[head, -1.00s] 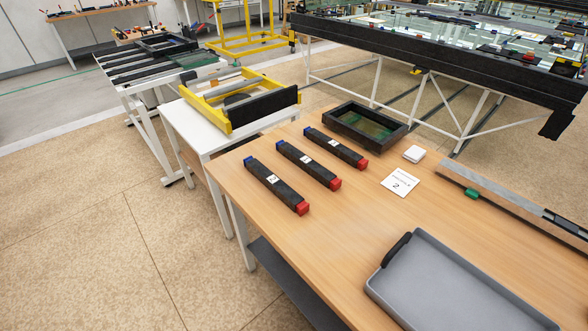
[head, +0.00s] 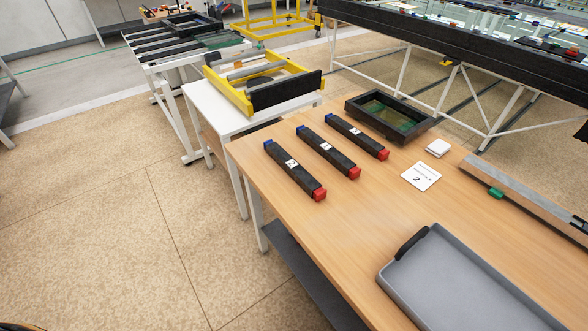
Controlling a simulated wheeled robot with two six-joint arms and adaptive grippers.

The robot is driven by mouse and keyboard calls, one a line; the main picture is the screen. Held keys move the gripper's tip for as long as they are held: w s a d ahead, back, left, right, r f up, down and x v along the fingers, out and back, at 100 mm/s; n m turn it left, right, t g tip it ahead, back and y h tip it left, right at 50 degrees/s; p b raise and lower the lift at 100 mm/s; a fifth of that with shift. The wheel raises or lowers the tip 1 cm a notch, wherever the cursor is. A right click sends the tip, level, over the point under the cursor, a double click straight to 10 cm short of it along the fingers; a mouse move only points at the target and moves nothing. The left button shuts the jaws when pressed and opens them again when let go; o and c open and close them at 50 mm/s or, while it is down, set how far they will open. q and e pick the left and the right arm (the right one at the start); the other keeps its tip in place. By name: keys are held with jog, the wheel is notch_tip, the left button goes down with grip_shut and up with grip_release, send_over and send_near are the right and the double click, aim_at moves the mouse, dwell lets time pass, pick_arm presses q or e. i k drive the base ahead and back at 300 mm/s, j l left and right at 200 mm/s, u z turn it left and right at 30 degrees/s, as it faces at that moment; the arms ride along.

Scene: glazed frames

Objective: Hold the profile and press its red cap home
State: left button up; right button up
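Three black profiles lie side by side on the wooden table, each with a blue end at the far left and a red cap at the near right. The left profile (head: 291,168) has its red cap (head: 319,195). The middle profile (head: 325,150) has its red cap (head: 354,173). The right profile (head: 353,135) has its red cap (head: 383,155). Each carries a small white label. I cannot tell how far any cap sits in. Neither of my grippers shows in the head view.
The wooden table (head: 330,228) also holds a grey tray (head: 408,244), a dark frame box (head: 352,108), a white card (head: 421,177), a small white block (head: 438,147) and a metal rail (head: 525,197). A white table (head: 205,103) with a yellow frame stands behind. Open floor lies left.

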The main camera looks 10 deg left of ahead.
aim_at(318, 194)
jog(key=i+j+z, duration=0.1)
jog(key=j+z, duration=0.45)
jog(key=z, duration=0.25)
jog(key=j+z, duration=0.55)
jog(key=j, duration=0.5)
jog(key=k+j, duration=0.15)
jog(key=j, duration=0.4)
jog(key=k+j+z, duration=0.15)
jog(key=j, duration=0.45)
